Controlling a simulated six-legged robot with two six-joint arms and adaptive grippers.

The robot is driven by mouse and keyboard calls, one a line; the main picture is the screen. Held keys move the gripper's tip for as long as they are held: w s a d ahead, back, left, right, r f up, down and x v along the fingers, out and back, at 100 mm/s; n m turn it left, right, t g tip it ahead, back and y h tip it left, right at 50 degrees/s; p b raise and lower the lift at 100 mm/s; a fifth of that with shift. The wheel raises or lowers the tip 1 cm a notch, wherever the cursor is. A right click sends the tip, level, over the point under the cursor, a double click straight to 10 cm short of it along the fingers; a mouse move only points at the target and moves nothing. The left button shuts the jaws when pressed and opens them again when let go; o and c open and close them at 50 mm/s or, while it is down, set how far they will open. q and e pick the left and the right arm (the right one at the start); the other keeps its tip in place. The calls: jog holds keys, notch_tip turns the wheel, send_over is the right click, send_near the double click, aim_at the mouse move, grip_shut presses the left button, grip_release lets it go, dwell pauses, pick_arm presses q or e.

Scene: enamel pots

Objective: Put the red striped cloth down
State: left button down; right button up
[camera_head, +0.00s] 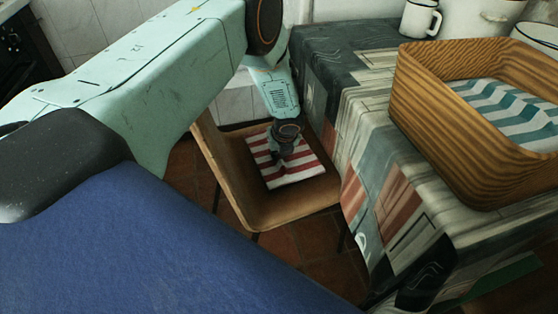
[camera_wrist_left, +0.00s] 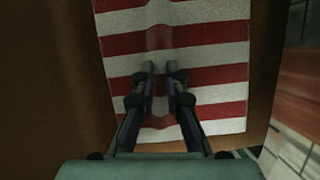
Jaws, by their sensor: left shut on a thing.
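The red and white striped cloth (camera_head: 303,168) lies over the seat of a wooden chair (camera_head: 262,215) in the head view. My left gripper (camera_head: 284,157) points down at the cloth, at its middle. In the left wrist view the cloth (camera_wrist_left: 215,55) fills the centre, and the fingers of my left gripper (camera_wrist_left: 160,85) are close together on a raised fold of it. The cloth looks flat apart from this fold. Whether its whole underside touches the seat I cannot tell. My right gripper is not in view.
A table with a patchwork-patterned cover (camera_head: 345,100) stands right beside the chair. On it is a wooden crate (camera_head: 440,135) with a teal striped cloth (camera_head: 510,108) inside. A white enamel mug (camera_head: 420,19) stands behind. The tiled floor (camera_head: 325,270) shows below the chair.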

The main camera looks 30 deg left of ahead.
pick_arm(q)
notch_tip(320, 180, down, 3)
jog(key=shift+w+r+b, duration=0.1)
jog(key=shift+b, duration=0.25)
jog(key=shift+r, duration=0.1)
jog(key=c, duration=1.8)
grip_release()
jog(key=shift+f, duration=0.2)
jog(key=shift+c, duration=0.2)
jog(key=o, duration=0.4)
jog(key=shift+o, duration=0.2)
jog(key=shift+r, duration=0.1)
